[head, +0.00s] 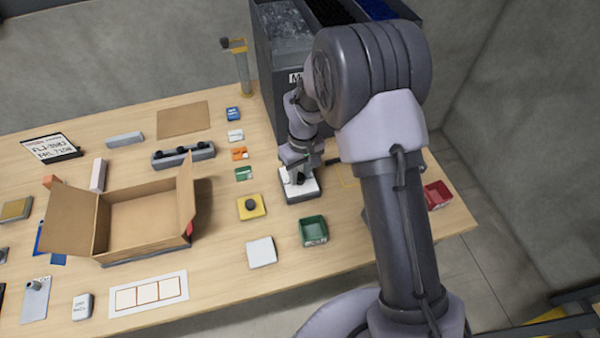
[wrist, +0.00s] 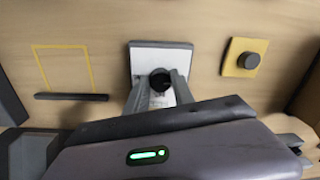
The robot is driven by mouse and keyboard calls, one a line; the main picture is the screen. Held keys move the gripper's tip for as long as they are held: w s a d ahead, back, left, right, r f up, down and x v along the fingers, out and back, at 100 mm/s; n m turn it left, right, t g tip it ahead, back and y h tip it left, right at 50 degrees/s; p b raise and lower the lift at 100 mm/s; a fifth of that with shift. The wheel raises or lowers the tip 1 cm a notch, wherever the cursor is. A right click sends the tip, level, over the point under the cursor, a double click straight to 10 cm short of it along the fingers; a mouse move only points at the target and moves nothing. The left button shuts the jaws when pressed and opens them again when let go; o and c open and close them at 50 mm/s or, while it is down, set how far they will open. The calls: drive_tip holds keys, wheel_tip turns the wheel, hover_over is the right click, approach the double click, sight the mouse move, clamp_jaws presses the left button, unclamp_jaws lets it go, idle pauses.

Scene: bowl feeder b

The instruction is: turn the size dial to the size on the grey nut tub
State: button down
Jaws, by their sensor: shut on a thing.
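The size dial is a dark round knob (wrist: 160,80) on a white plate (wrist: 150,57). In the head view the plate (head: 312,192) sits on the table below my arm. My gripper (wrist: 160,88) points down, its fingers shut on the knob from both sides; it also shows in the head view (head: 298,178). The fingers hide part of the dial, and I cannot read its markings or setting. At the back stands a large grey tub holding small grey parts (head: 285,35). A white label (head: 296,78) on its front starts with "M"; my arm hides the rest.
A yellow block with a dark knob (head: 250,206) is left of the dial in the head view. A green bin (head: 313,232) stands in front, a red bin (head: 437,195) to the right. An open cardboard box (head: 140,212) fills the left middle. A yellow outline (wrist: 62,68) marks bare table.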

sight(302, 175)
drive_tip(key=c, duration=1.1)
unclamp_jaws()
drive_tip(key=r+p, duration=0.1)
drive_tip(key=r, duration=0.4)
drive_tip(key=r+p, duration=0.2)
drive_tip(key=r, duration=0.4)
drive_tip(key=r+p, duration=0.2)
drive_tip(key=r, duration=0.4)
drive_tip(key=shift+w+d+r, duration=0.2)
drive_tip(key=shift+w+d, duration=0.05)
drive_tip(key=shift+d, duration=0.1)
